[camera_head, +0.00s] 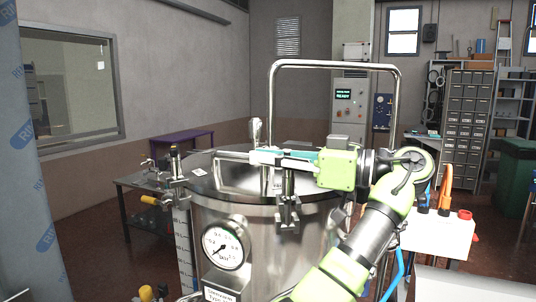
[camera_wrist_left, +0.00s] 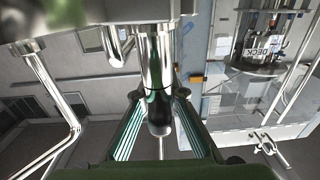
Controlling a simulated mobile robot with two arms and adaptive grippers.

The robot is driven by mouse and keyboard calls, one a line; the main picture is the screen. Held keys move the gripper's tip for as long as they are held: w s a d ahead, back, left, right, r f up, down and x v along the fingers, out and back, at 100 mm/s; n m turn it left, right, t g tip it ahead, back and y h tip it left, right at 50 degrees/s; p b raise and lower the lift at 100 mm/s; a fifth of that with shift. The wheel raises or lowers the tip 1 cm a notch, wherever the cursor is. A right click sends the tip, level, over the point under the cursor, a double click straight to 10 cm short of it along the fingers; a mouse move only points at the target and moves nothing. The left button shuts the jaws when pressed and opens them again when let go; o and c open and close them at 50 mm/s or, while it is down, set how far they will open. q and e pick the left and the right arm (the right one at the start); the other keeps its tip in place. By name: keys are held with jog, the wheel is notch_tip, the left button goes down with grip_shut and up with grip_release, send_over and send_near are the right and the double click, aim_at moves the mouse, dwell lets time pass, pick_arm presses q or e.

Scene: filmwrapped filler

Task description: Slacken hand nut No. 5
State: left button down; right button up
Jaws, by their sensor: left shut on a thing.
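A steel vessel (camera_head: 215,215) with a round flat lid (camera_head: 205,182) stands in the middle of the head view. A metal clamp (camera_head: 288,212) sits at the front of its rim, and another clamp with a hand nut (camera_head: 175,165) at the left rim. My left gripper (camera_head: 256,157) lies level above the lid, reaching in from the right. In the left wrist view its fingers (camera_wrist_left: 159,95) close around a chrome, dark-ended upright part, which I take for the hand nut (camera_wrist_left: 158,55). No number on it can be read. My right gripper is not in view.
A tall pipe hoop (camera_head: 335,65) rises over the lid. A gauge (camera_head: 223,247) faces forward on the vessel's front. Yellow-ended valve levers (camera_head: 149,200) stick out at the left.

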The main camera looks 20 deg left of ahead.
pick_arm(q)
jog(key=shift+f, duration=0.1)
dwell(0.3)
jog(key=c, duration=2)
grip_release()
notch_tip(320, 180, up, 10)
jog(key=shift+r, duration=0.1)
